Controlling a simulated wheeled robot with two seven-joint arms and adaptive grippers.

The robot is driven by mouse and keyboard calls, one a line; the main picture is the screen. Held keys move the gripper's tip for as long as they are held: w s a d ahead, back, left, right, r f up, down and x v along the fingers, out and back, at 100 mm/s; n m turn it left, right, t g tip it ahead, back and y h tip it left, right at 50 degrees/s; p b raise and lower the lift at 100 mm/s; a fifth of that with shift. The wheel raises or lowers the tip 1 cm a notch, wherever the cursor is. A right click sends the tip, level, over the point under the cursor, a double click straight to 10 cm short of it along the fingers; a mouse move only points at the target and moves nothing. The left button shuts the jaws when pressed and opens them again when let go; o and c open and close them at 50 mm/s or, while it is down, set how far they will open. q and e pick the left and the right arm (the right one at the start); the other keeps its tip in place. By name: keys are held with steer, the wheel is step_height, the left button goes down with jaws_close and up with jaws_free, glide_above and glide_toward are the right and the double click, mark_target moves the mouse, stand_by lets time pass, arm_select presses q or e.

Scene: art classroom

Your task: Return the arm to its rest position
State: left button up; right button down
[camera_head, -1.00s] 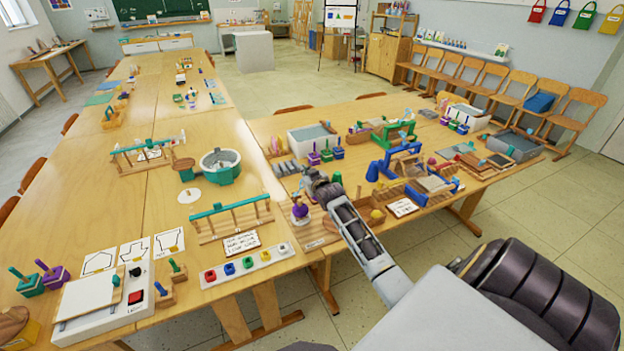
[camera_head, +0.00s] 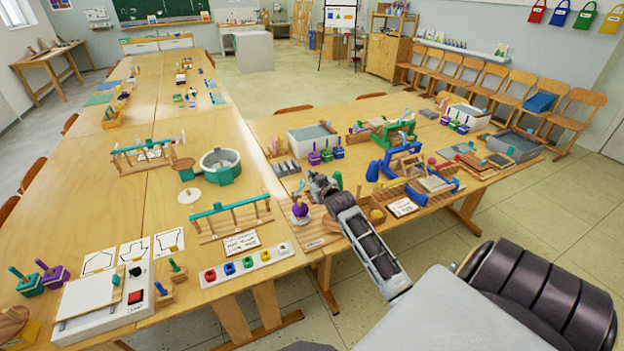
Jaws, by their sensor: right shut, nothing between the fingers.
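My right arm comes in from the lower right and reaches over the near edge of the right-hand table (camera_head: 290,262). My right gripper (camera_head: 318,182) is at its far end, small and seen from behind. It is shut and holds nothing. It is just right of a purple ball-shaped piece (camera_head: 300,208) on a wooden board. The gap between the gripper and the table top is hard to judge. My left gripper is not in view.
A teal-topped wooden rack (camera_head: 230,207) and a strip with coloured knobs (camera_head: 246,265) lie left of the arm. A blue frame (camera_head: 402,160), a wooden tray and a white card (camera_head: 402,207) lie right of it. Open floor (camera_head: 500,205) shows beyond the table edge.

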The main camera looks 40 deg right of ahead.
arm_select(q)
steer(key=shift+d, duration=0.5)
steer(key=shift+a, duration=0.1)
